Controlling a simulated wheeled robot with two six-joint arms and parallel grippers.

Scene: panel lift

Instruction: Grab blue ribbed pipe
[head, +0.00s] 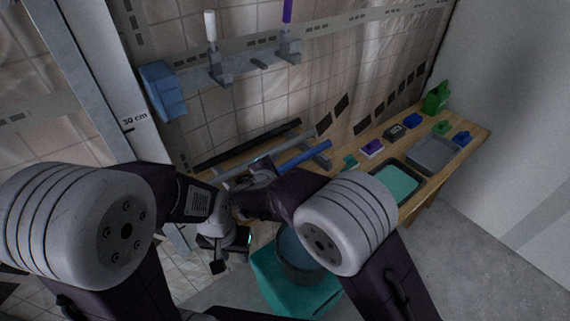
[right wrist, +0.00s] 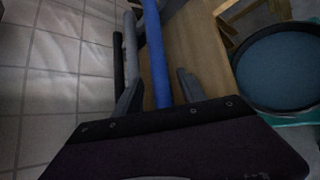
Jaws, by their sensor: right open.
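The blue pipe (head: 305,155) lies on a rack on the wooden bench; no ribs can be made out. In the right wrist view the blue pipe (right wrist: 155,50) runs between the two fingers of my right gripper (right wrist: 160,86). That gripper is open, with a gap on both sides of the pipe; the depth between fingers and pipe is hard to judge. In the head view my right gripper (head: 262,164) is at the near end of the pipes, partly hidden by its arm. My left gripper (head: 220,258) is lower left, dark and small; its jaws cannot be made out.
A grey pipe (right wrist: 130,35) and a black pipe (head: 247,144) lie parallel, left of the blue one. A round bin (head: 297,253) stands on a teal box (head: 270,280) in front of the bench (head: 470,141). Trays and small items lie farther right. A tiled wall is behind.

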